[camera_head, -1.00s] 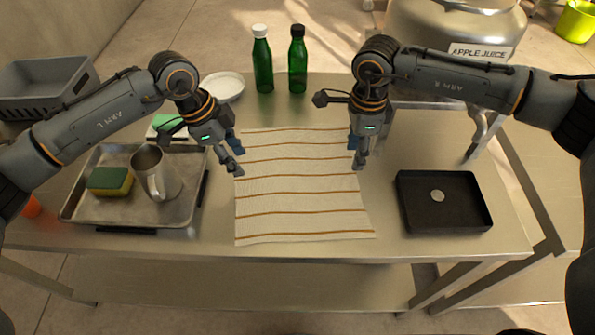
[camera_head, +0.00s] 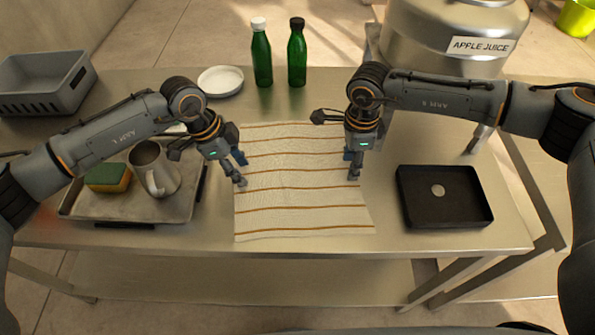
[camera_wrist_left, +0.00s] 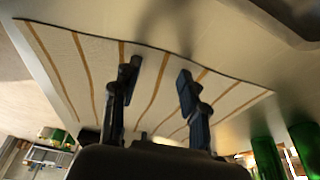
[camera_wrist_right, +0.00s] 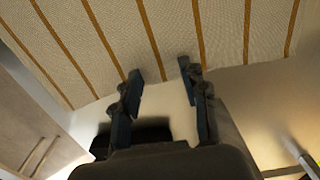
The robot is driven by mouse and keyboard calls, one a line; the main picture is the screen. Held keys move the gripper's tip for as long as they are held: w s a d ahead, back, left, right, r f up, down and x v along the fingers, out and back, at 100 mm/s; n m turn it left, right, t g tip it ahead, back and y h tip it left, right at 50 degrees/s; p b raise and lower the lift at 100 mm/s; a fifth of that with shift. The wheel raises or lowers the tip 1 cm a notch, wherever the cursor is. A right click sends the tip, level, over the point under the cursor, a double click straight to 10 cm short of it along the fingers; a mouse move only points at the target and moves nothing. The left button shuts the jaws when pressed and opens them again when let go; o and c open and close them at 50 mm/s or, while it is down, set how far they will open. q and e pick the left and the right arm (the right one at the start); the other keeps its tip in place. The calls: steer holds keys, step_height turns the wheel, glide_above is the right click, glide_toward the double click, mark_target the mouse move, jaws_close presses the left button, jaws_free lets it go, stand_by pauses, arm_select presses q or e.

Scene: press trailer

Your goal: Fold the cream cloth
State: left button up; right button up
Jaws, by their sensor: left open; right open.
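The cream cloth (camera_head: 300,205) with brown stripes lies spread flat on the metal table. It also shows in the left wrist view (camera_wrist_left: 150,60) and the right wrist view (camera_wrist_right: 120,30). My left gripper (camera_head: 241,172) is open and empty at the cloth's left edge; its fingers (camera_wrist_left: 158,75) show apart over the cloth. My right gripper (camera_head: 353,168) is open and empty near the cloth's right edge; its fingers (camera_wrist_right: 160,72) point at that edge. I cannot tell whether either gripper touches the cloth.
A metal tray (camera_head: 180,207) at the left holds a sponge (camera_head: 107,178) and a steel mug (camera_head: 160,181). A black tray (camera_head: 445,216) with a round disc stands at the right. Two green bottles (camera_head: 262,62) (camera_head: 297,60), a white dish (camera_head: 220,80) and a grey crate (camera_head: 72,90) stand behind.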

arm_select(q)
steer(key=shift+c, duration=0.4)
arm_select(e)
steer(key=shift+f, duration=0.1)
steer(key=shift+c, duration=0.4)
arm_select(q)
steer(key=shift+s+f, duration=0.1)
jaws_close()
arm_select(e)
steer(key=shift+s+f, duration=0.1)
jaws_close()
steer(key=shift+s+f, duration=0.1)
steer(key=shift+s, duration=0.05)
arm_select(q)
steer(key=shift+r, duration=0.2)
